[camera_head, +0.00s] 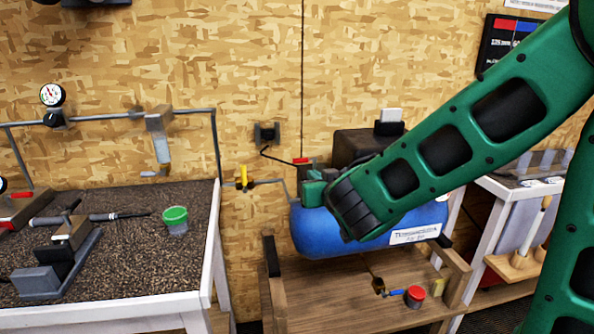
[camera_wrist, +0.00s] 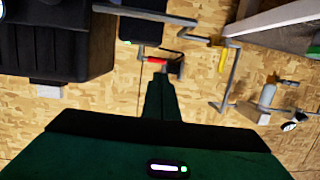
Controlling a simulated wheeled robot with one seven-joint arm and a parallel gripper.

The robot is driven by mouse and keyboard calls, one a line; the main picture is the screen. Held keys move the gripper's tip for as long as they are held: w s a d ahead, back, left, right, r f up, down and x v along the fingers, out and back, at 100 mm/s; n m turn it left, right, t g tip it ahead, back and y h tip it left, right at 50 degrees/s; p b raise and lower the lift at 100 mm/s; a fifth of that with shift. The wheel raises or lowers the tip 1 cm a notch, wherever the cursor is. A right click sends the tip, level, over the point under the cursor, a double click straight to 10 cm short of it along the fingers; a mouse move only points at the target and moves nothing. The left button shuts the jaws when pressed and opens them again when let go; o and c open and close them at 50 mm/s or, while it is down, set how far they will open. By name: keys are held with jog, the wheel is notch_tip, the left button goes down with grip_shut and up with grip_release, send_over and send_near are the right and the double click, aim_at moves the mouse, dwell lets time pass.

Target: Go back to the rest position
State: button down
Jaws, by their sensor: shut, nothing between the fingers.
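My gripper (camera_wrist: 160,82) is shut and empty in the wrist view, its narrow green fingers together at the middle. In the head view my green arm reaches in from the upper right, and its far end is in front of the blue compressor tank (camera_head: 335,235). A red-handled fitting (camera_head: 301,161) on the compressor is close to this end; a red part also shows just beyond my fingertips in the wrist view (camera_wrist: 153,60). I cannot tell whether they touch.
A pipe with a yellow handle (camera_head: 243,177) runs along the wall. A wooden stand (camera_head: 330,295) bears the compressor and a red-lidded can (camera_head: 415,296). Another table is at right.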

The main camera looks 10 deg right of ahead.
jog(key=s+d+f+m+g+h, duration=0.2)
jog(key=s+d+f+m+g, duration=0.3)
jog(key=d, duration=0.6)
jog(key=s+d+f+g+h, duration=0.2)
jog(key=s+d+g+h, duration=0.1)
jog(key=s+d, duration=0.6)
jog(key=s+d+f+m+g+y, duration=0.1)
jog(key=s+g+y, duration=0.1)
jog(key=s, duration=0.9)
jog(key=s+d+f+m+g+y, duration=0.1)
jog(key=s+g, duration=0.4)
jog(key=s, duration=0.7)
jog(key=shift+s+g+y, duration=0.3)
jog(key=shift+y, duration=0.4)
jog(key=shift+w+f, duration=0.3)
jog(key=shift+w, duration=0.35)
